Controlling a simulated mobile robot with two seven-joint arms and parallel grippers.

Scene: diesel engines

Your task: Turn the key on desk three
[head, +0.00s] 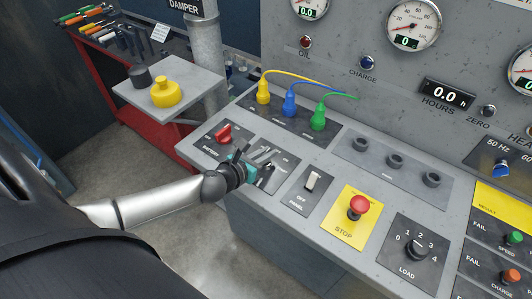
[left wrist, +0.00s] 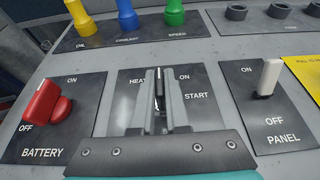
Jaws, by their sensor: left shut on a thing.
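The key (left wrist: 159,88) stands on a dark panel (left wrist: 203,84) labelled HEAT, ON and START in the left wrist view. My left gripper (head: 266,160) reaches in from the left to this panel on the sloped grey desk (head: 205,160). In the left wrist view its two grey fingers (left wrist: 160,108) are shut on the key, one on each side. The fingers hide the lower part of the key and some of the lettering. My right gripper is in neither view.
Left of the key panel is a red BATTERY switch (head: 223,134); right are the PANEL switch (head: 312,181) and a red STOP button (head: 359,206). Behind stand yellow (head: 263,93), blue (head: 289,104) and green (head: 318,117) plugs with cables. Gauges line the upright panel.

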